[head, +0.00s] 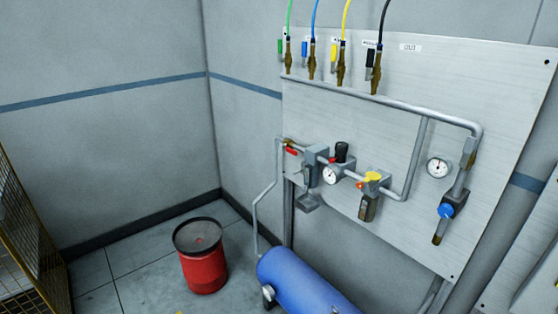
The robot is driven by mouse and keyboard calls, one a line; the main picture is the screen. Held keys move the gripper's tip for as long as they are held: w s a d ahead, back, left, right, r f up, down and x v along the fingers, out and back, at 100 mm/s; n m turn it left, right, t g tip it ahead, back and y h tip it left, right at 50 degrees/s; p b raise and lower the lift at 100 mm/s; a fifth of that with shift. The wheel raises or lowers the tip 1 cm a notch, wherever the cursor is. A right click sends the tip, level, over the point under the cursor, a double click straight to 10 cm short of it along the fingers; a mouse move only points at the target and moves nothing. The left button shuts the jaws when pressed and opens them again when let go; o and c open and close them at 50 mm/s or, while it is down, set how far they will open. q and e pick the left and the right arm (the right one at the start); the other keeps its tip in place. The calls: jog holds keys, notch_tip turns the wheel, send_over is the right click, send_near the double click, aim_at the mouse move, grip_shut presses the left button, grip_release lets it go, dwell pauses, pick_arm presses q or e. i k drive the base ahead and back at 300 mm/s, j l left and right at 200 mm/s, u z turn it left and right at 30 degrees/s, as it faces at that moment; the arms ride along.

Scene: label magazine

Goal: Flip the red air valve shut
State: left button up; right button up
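A small red valve handle (292,151) sits on a brass body at the left end of the horizontal pipe on the grey panel (400,150). The handle appears to lie roughly along the pipe, but it is small in view. A second, smaller red-orange part (360,184) shows beside the yellow knob (372,177) further right on the same line. Neither of my grippers shows in the head view.
Green, blue, yellow and black levers with hoses line the panel's top. Two gauges (438,167) and a blue knob (446,210) are on it. A blue tank (305,283) lies below, a red drum (203,268) stands left, and a yellow mesh fence (25,235) stands far left.

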aim_at(292, 151)
jog(key=i+j+z, duration=0.3)
jog(key=i+j, duration=0.25)
jog(key=i, duration=0.15)
jog(key=i+j+u, duration=0.1)
jog(key=i+j, duration=0.15)
jog(key=i, duration=0.2)
jog(key=i+j, duration=0.2)
jog(key=i, duration=0.25)
jog(key=i+j+u, duration=0.1)
jog(key=i, duration=0.3)
jog(key=i+j, duration=0.3)
jog(key=i, duration=0.15)
